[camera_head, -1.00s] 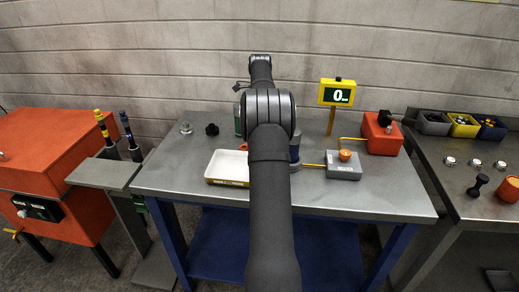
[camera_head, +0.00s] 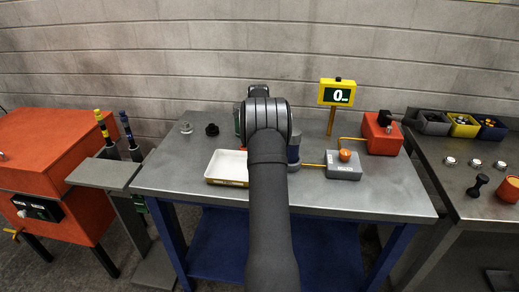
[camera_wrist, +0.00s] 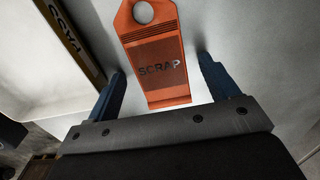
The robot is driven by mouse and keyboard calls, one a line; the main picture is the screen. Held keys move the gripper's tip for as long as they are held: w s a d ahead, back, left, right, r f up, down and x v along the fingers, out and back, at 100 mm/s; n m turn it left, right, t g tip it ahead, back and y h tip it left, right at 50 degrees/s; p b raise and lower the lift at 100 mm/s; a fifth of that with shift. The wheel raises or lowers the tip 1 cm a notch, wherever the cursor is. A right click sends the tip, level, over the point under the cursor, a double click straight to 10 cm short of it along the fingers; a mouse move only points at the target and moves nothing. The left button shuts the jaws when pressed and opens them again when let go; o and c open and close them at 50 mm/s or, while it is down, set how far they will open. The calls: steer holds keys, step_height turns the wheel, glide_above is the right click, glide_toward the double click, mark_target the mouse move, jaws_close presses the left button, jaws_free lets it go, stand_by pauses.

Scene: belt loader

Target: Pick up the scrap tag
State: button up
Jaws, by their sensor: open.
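The scrap tag (camera_wrist: 160,58) is a flat orange strip with a hole at its far end and the word SCRAP on it. In the wrist view it lies on a pale surface, with its near end between the fingers. My gripper (camera_wrist: 163,80) is open, with one blue finger on each side of the tag and a visible gap to both. I cannot tell how far above the tag the fingertips are.
A white tray (camera_head: 214,180) with a yellow front stands left of my arm. A yellow lettered strip (camera_wrist: 70,38) lies left of the tag in the wrist view. A grey box with an orange button (camera_head: 345,155) and a display (camera_head: 336,92) stand to the right.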

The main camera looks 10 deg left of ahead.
steer(key=c, duration=1.1)
steer(key=shift+o, duration=0.2)
steer(key=shift+r, duration=0.1)
